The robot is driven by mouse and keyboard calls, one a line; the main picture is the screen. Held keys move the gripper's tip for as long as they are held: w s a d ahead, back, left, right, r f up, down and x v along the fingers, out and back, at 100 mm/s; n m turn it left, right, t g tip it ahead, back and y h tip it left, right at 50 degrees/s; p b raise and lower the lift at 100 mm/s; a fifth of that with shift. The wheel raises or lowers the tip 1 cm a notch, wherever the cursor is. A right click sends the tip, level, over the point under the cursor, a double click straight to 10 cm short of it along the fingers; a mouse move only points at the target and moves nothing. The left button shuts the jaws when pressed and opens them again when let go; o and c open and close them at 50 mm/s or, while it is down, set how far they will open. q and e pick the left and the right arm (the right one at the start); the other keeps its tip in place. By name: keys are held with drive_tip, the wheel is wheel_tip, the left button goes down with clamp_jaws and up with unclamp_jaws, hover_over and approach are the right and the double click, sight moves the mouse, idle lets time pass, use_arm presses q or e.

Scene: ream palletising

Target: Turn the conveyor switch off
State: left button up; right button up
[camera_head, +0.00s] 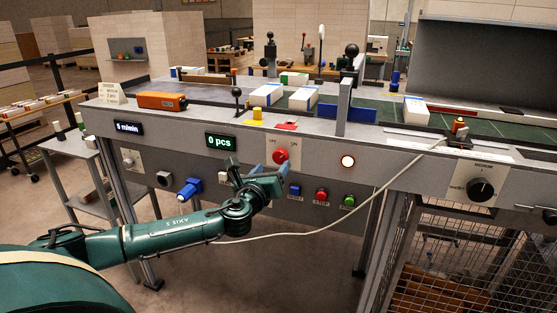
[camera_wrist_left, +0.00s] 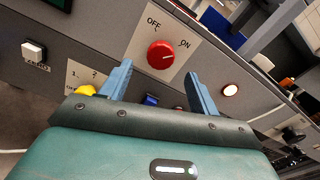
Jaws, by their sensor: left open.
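The conveyor switch is a round red knob (camera_head: 280,156) on a pale plate marked OFF at left and ON at right. In the left wrist view the knob (camera_wrist_left: 161,55) lies between my finger lines, with a small pale mark on its right, toward the ON side. My left gripper (camera_head: 258,172) is open and empty, just in front of and below the plate in the head view. In the left wrist view its two blue-grey fingers (camera_wrist_left: 159,76) stand apart on either side of the knob. Contact with it cannot be told. My right gripper is not in view.
Below the switch are a blue button (camera_head: 294,190), a red button (camera_head: 321,194) and a green button (camera_head: 348,201). A blue handle (camera_head: 189,189) juts out at left. A lit white lamp (camera_head: 347,161) is to the right. A pale cable (camera_head: 345,210) hangs across the front.

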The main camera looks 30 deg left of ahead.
sight(279, 159)
use_arm(q)
drive_tip(key=shift+x, duration=2.65)
drive_tip(key=c, duration=1)
drive_tip(key=shift+o, duration=0.2)
